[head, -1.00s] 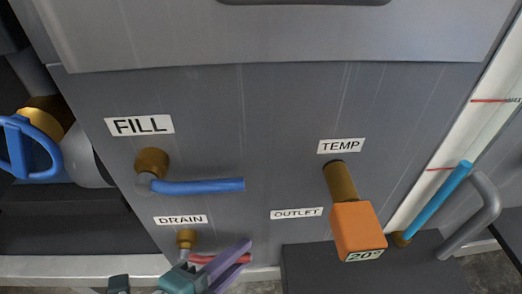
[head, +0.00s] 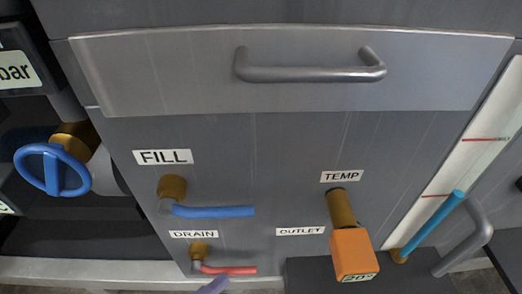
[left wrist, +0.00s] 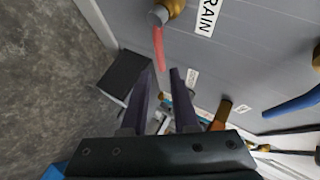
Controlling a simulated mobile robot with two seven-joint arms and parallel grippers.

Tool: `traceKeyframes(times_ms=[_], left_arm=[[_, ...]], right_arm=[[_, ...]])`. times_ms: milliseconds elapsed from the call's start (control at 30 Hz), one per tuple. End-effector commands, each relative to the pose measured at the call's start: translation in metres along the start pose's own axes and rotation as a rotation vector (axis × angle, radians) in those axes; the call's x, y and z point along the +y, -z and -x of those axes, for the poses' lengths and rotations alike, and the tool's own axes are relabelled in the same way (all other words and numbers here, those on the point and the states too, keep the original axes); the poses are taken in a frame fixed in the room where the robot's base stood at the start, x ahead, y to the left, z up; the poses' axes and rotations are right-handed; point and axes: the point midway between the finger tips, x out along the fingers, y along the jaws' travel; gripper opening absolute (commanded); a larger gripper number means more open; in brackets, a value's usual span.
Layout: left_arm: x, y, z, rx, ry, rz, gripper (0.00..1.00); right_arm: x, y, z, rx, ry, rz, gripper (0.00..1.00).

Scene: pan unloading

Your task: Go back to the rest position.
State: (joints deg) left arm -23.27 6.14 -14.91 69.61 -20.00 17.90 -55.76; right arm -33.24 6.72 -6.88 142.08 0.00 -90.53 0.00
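My left gripper (left wrist: 162,72) shows in the left wrist view as two purple fingers with a gap between them; it is open with nothing gripped. Only a purple fingertip (head: 214,286) shows at the bottom edge of the head view, below the red DRAIN handle (head: 229,270). In the left wrist view the red handle (left wrist: 158,48) lies just beyond the fingertips, apart from them as far as I can tell. It lies sideways along the panel in the head view. My right gripper is not identifiable in either view.
The grey panel carries a blue FILL handle (head: 212,211), an orange TEMP knob (head: 354,253) and a drawer handle (head: 310,74). A blue round valve wheel (head: 53,169) is at left. A light blue handle (head: 433,226) is at right. Bare floor (left wrist: 45,80) shows in the wrist view.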

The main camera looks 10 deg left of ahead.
Motion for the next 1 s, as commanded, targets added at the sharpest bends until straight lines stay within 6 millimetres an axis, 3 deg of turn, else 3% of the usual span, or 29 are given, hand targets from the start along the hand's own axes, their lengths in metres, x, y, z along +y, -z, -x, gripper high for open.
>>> traceKeyframes(times_ms=[33, 200, 733, 867, 1000], left_arm=[[-0.003, 0.001, 0.011, -0.001, -0.002, 0.0, 0.28], [-0.001, 0.0, 0.026, 0.0, 0.0, 0.0, 0.28], [-0.001, -0.001, 0.027, -0.005, 0.0, 0.005, 0.28], [-0.012, -0.012, 0.023, -0.068, -0.021, 0.084, 0.28], [-0.038, -0.035, 0.02, -0.228, -0.073, 0.319, 0.28]], right_arm=[[0.0, 0.003, 0.009, 0.0, 0.0, 0.0, 1.0], [0.001, 0.005, 0.014, 0.0, 0.0, 0.0, 1.0], [0.001, 0.004, 0.014, 0.0, -0.002, 0.003, 1.0], [0.002, 0.004, 0.014, -0.001, -0.003, 0.004, 1.0], [0.002, 0.004, 0.014, -0.001, -0.004, 0.005, 1.0]])
